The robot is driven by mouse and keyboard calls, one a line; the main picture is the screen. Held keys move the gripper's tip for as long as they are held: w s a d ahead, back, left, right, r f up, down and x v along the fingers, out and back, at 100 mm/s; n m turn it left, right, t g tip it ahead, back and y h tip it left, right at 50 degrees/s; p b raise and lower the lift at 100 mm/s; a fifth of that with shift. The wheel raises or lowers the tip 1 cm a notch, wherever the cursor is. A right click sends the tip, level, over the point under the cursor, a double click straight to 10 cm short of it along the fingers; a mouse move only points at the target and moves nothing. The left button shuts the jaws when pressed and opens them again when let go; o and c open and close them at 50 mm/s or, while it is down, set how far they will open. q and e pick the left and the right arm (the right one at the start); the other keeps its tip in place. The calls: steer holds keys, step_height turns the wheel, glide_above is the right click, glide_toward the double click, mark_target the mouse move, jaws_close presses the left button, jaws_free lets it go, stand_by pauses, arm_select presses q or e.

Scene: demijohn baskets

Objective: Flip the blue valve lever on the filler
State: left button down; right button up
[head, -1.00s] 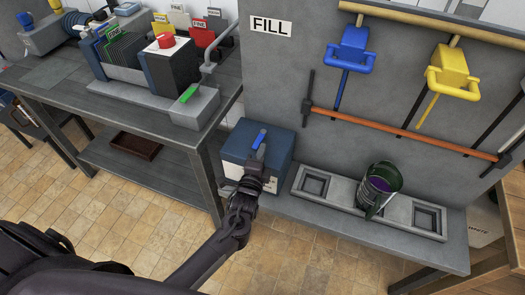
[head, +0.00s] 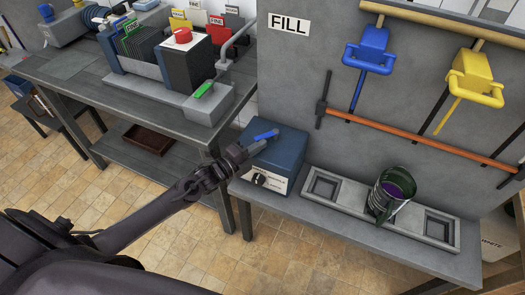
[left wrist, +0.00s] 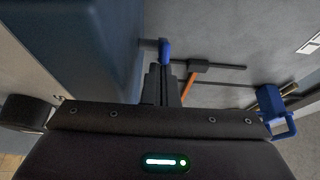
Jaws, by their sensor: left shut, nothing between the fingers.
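The blue box of the filler (head: 276,153) stands on the low bench under the FILL sign. A blue lever (head: 265,135) sits on its top and lies nearly flat, pointing right. In the left wrist view the lever (left wrist: 165,48) shows just beyond my fingertips, joined to the box by a short pale stem. My left gripper (head: 240,153) comes from the left at the box's upper left edge. It is shut and empty, its tips close to the lever's near end; I cannot tell whether they touch. My right gripper is not in view.
A dark green container (head: 397,182) with purple inside stands tilted on the grey tray (head: 325,190) right of the box. A blue fitting (head: 368,50) and a yellow one hang on the wall. The left workbench (head: 65,75) bears a machine with a green lever (head: 204,89).

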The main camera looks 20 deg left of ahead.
arm_select(q)
steer(key=shift+w+a, duration=0.1)
steer(key=shift+a, duration=0.25)
stand_by(0.6)
